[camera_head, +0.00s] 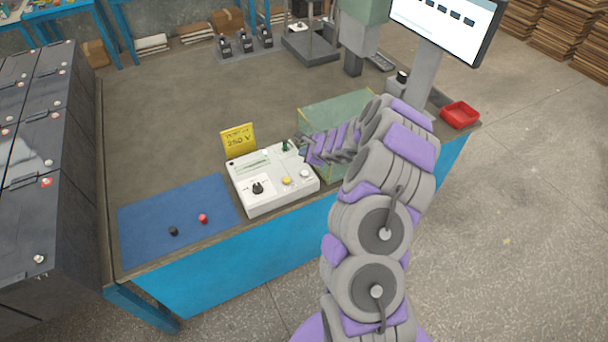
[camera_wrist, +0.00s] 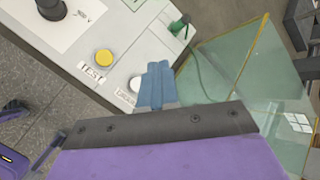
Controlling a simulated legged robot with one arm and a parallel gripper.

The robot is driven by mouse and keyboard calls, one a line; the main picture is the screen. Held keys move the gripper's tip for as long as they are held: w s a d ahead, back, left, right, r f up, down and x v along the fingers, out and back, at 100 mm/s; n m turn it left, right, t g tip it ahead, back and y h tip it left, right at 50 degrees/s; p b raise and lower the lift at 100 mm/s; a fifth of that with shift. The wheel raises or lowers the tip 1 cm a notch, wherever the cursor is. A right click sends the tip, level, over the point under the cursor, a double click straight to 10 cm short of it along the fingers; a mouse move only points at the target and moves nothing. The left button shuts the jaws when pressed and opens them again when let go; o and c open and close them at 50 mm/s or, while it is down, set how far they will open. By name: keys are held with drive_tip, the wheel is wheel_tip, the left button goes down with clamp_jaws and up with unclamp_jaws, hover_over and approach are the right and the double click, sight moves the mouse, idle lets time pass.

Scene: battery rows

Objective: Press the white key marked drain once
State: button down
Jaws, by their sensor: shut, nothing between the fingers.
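The white key (camera_head: 304,173) is a round button on the right part of the white tester box (camera_head: 262,204). In the wrist view the white key (camera_wrist: 135,83) shows just left of my gripper (camera_wrist: 157,68), with its right edge close to or behind the blue fingers. The label (camera_wrist: 124,97) below it is hard to read. My gripper's fingers are together and empty. In the head view my gripper (camera_head: 301,142) is near the back right of the box. I cannot tell its height above the key or whether it touches.
A yellow button (camera_wrist: 103,57) marked TEST and a black knob (camera_head: 258,187) are on the same box. A green plug (camera_wrist: 179,25) with a cable stands behind. A clear glass-like case (camera_wrist: 232,62) is close on the right. A yellow sign (camera_head: 238,139) stands behind the box.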

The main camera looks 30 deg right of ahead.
sight(306, 174)
drive_tip(key=f+b, duration=0.1)
drive_tip(key=f, duration=0.1)
drive_tip(key=f+b, duration=0.2)
drive_tip(key=d+f+b, duration=0.1)
drive_tip(key=f+b, duration=0.1)
drive_tip(key=f, duration=0.1)
drive_tip(key=shift+a+f, duration=0.15)
drive_tip(key=shift+f, duration=0.1)
drive_tip(key=shift+a, duration=0.2)
drive_tip(key=shift+d, duration=0.2)
drive_tip(key=shift+a, duration=0.1)
drive_tip(key=shift+f+b, duration=0.1)
drive_tip(key=shift+b, duration=0.2)
idle(0.9)
drive_tip(key=shift+f+b, duration=0.3)
drive_tip(key=shift+b, duration=0.05)
